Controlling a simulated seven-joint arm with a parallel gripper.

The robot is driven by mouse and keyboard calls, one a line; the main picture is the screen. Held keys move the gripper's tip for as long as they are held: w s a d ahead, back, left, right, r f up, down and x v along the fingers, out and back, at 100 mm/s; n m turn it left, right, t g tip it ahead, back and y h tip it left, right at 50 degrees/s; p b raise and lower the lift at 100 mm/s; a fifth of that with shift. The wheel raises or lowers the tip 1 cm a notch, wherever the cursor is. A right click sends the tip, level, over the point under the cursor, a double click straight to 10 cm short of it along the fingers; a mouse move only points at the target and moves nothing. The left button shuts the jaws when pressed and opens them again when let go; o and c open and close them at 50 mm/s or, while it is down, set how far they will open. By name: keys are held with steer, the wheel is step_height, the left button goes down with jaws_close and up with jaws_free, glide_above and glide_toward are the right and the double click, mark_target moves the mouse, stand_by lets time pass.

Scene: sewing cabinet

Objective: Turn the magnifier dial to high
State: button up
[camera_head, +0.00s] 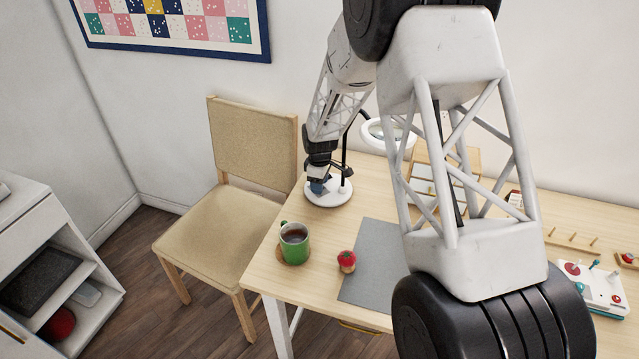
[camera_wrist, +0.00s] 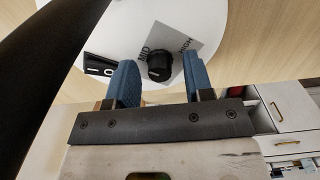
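The magnifier lamp's round white base (camera_head: 326,199) stands on the table's left back part, with its ring lens (camera_head: 388,132) above and to the right. In the wrist view the black dial (camera_wrist: 159,66) sits on a grey plate with the words MID (camera_wrist: 145,55) and HIGH (camera_wrist: 186,46). A black rocker switch (camera_wrist: 99,66) is left of the dial. My gripper (camera_wrist: 158,82) is open, its two blue fingers apart, with the dial between and slightly beyond the tips. I cannot tell whether they touch it. In the head view my gripper (camera_head: 319,186) is over the base.
A green mug (camera_head: 295,246) on a coaster and a red tomato pincushion (camera_head: 346,260) stand nearer the table's front. A grey mat (camera_head: 375,262) lies beside them. A small drawer box (camera_head: 424,172) is right of the lamp. A chair (camera_head: 225,220) stands left.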

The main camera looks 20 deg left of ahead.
steer(key=c, duration=0.8)
steer(key=shift+m, duration=0.4)
jaws_close()
steer(key=m, duration=1.9)
steer(key=o, duration=0.9)
jaws_free()
